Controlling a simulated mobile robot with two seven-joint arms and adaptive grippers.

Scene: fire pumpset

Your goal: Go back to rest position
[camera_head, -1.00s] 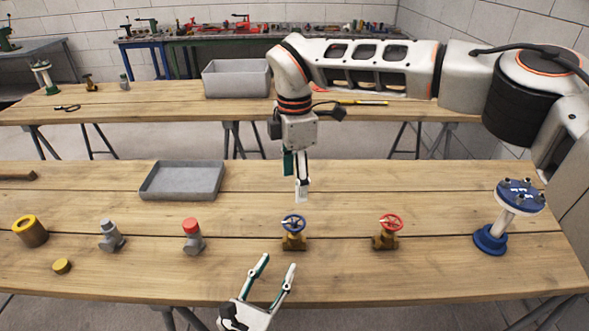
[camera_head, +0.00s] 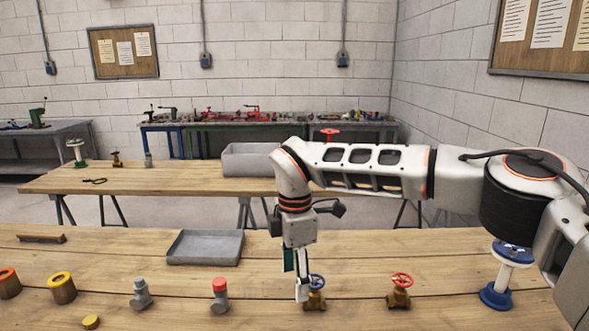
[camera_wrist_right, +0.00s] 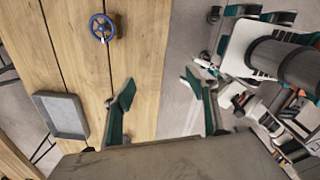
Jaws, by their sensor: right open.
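My right gripper (camera_head: 302,285) points down over the near table in the head view, overlapping the left side of the blue-wheeled valve (camera_head: 316,296). Its fingers are open and empty in the right wrist view (camera_wrist_right: 160,98). There the blue handwheel (camera_wrist_right: 102,28) lies well apart from the fingers, on the tabletop beyond them. My left gripper does not show in the head view, and I cannot make it out among the machine parts at the right of the wrist view.
The near table (camera_head: 130,255) holds a grey tray (camera_head: 205,248), a red-wheeled valve (camera_head: 400,290), a red-capped fitting (camera_head: 220,296), a grey fitting (camera_head: 141,295), yellow parts (camera_head: 62,288) and a blue flanged stand (camera_head: 496,297). A second table (camera_head: 150,180) with a grey bin (camera_head: 248,160) stands behind.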

